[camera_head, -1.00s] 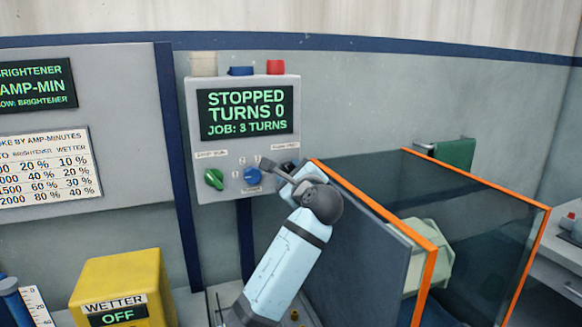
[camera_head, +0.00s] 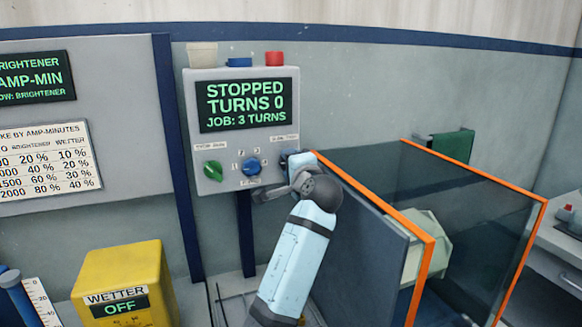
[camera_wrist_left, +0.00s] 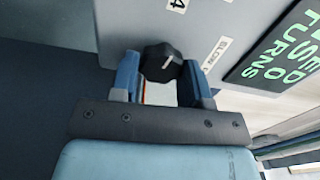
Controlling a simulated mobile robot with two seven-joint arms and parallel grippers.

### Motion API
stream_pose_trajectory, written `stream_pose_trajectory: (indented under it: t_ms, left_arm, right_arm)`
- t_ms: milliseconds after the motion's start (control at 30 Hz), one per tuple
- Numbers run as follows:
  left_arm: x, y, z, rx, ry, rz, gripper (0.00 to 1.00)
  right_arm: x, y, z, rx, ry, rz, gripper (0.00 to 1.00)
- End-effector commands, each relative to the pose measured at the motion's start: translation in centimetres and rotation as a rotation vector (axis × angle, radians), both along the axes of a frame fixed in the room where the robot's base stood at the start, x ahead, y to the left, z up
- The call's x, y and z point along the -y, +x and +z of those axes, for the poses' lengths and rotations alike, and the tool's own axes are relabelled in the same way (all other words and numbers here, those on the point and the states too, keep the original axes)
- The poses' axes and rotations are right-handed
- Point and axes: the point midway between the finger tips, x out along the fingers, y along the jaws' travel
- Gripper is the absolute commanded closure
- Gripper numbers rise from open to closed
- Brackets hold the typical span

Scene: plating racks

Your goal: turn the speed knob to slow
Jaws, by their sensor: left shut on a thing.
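The black speed knob (camera_wrist_left: 160,62) with a short white mark sits on the grey control box (camera_wrist_left: 110,25). In the wrist view its mark is turned roughly toward the partly readable speed label (camera_wrist_left: 216,54). My left gripper (camera_wrist_left: 161,78) has one finger on each side of the knob and is shut on it. In the head view the left gripper (camera_head: 294,168) is at the right side of the control box (camera_head: 240,185) and hides most of the knob. My right gripper is not in view.
The box's display (camera_head: 246,104) reads stopped, turns 0, job 3 turns. A green knob (camera_head: 212,170) and a blue knob (camera_head: 251,167) are left of the gripper. An orange-edged clear guard (camera_head: 465,200) stands close on the right. A yellow wetter box (camera_head: 125,272) is lower left.

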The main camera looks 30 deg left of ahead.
Motion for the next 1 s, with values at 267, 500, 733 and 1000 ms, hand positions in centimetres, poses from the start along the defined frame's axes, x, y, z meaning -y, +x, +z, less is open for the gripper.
stream_pose_trajectory:
  t_ms: [267,500,733,1000]
  left_arm:
    - [-0.03,-0.01,-0.04,0.105,-0.095,0.001,0.81]
    - [-0.02,-0.02,0.01,0.144,-0.131,0.001,0.81]
    - [-0.01,-0.02,0.03,0.151,-0.137,0.001,0.81]
    - [-0.01,-0.02,0.03,0.15,-0.137,0.0,0.46]
  right_arm:
    - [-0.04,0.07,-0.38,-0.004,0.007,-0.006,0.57]
    - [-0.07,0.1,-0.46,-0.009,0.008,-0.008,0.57]
    - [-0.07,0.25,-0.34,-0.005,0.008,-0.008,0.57]
    - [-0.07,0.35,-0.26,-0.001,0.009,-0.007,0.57]
